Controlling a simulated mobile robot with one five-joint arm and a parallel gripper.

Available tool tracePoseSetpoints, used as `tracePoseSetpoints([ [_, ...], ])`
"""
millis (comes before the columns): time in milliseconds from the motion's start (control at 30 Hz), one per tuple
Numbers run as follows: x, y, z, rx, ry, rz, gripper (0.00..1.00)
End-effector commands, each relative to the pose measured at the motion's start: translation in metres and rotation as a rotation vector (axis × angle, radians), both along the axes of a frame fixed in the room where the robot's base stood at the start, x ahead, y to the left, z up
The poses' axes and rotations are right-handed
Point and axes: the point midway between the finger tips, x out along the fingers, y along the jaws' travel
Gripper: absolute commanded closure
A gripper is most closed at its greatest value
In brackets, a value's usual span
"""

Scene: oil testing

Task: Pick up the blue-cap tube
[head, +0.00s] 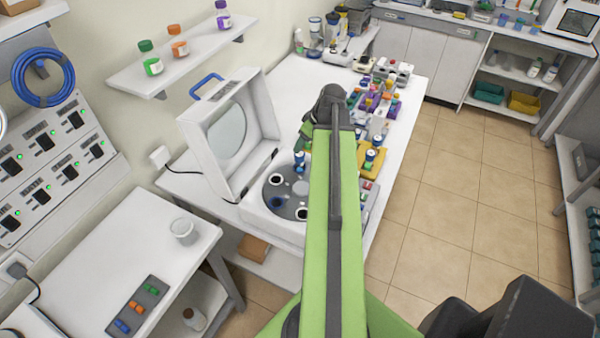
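Several blue-capped items are in the head view, and I cannot tell which one is the task's tube. One blue-capped tube (300,158) stands upright at the open centrifuge (258,226), just left of my green arm. Another blue-capped tube (370,156) stands upright by a yellow block on the bench, right of my arm. A further blue cap (377,141) shows just behind it. My arm reaches forward over the bench and bends down at its dark joint. My gripper is hidden behind the arm, so its fingers and anything in them do not show.
The centrifuge's lid (226,134) stands open at the left. Racks of coloured tubes (384,92) crowd the bench's right side. A side table (120,240) at lower left holds a beaker (184,232) and a dark tray (138,306). The tiled floor at right is clear.

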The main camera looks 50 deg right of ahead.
Motion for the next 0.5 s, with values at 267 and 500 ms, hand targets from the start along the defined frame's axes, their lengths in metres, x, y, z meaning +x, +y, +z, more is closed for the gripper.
tracePoseSetpoints([
  [267, 0.012, 0.0, -0.032, -0.001, 0.0, -0.001, 0.38],
  [500, 0.016, 0.001, -0.054, -0.001, 0.0, -0.001, 0.38],
])
